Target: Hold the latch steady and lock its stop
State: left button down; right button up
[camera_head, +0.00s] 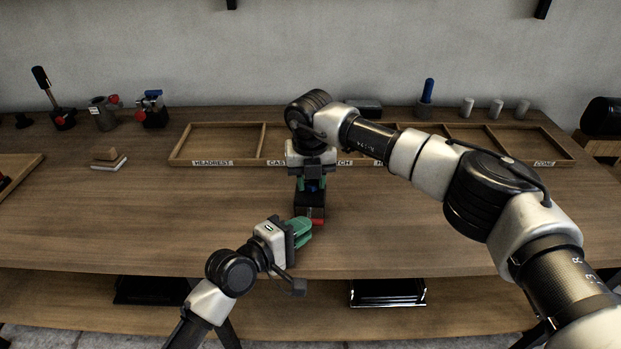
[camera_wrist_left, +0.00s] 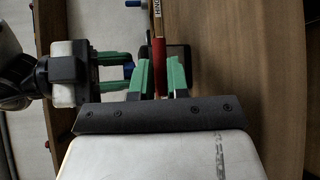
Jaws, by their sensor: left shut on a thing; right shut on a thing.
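The latch (camera_head: 309,203) is a dark block with a red part (camera_head: 318,221) at its near side and a blue part (camera_head: 312,188) on top. It stands on the bench in front of the divided tray. My left gripper (camera_head: 303,229) comes from the near left, its green fingers shut on the red part. In the left wrist view the red part (camera_wrist_left: 159,68) lies between the fingers (camera_wrist_left: 158,82). My right gripper (camera_head: 312,184) reaches down from above, shut at the blue part. In the left wrist view its green fingers (camera_wrist_left: 115,72) are beside the blue part (camera_wrist_left: 129,70). The fingers hide much of the latch.
A labelled wooden tray (camera_head: 215,162) with compartments lies behind the latch. Pale cylinders (camera_head: 496,108) and a blue-handled tool (camera_head: 427,95) stand at the back right. The bench's left front is clear.

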aim_at(311, 185)
pick_arm(q)
jog(key=shift+s+f, duration=0.1)
jog(key=shift+f, duration=0.25)
pick_arm(e)
jog(key=shift+m, duration=1.2)
jog(key=o, duration=0.9)
jog(key=shift+o, duration=0.2)
pick_arm(q)
jog(key=shift+r, duration=0.1)
pick_arm(e)
notch_tip(311, 185, up, 12)
jog(key=s, duration=0.1)
